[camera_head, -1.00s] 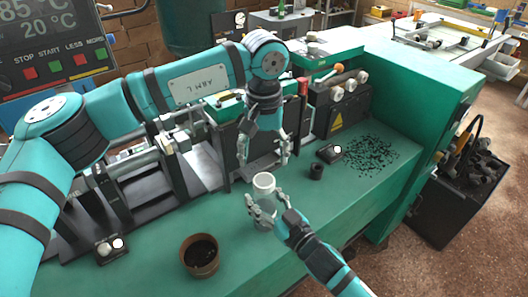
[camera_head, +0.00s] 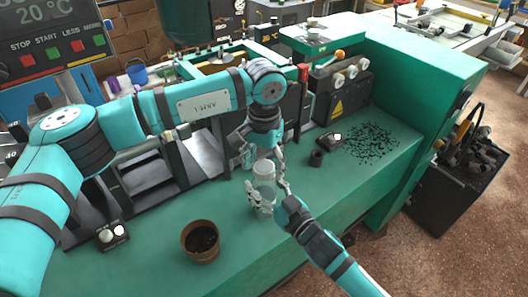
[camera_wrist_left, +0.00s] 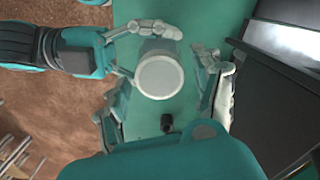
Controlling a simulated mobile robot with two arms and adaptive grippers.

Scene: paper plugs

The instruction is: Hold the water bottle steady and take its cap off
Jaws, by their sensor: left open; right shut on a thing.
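The water bottle (camera_head: 264,188) stands upright on the green machine bench, clear-bodied with a pale round cap (camera_head: 264,167). In the left wrist view the cap (camera_wrist_left: 160,77) shows from above as a white disc. My right gripper (camera_head: 262,203) is shut on the bottle's body from the front right; its fingers (camera_wrist_left: 150,38) also show in the left wrist view. My left gripper (camera_head: 263,160) is open above and around the cap, one finger on each side. In the left wrist view its fingers (camera_wrist_left: 172,98) stand apart from the cap.
A brown pot (camera_head: 200,242) with dark contents stands at the front left. Black machine parts stand behind the bottle.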

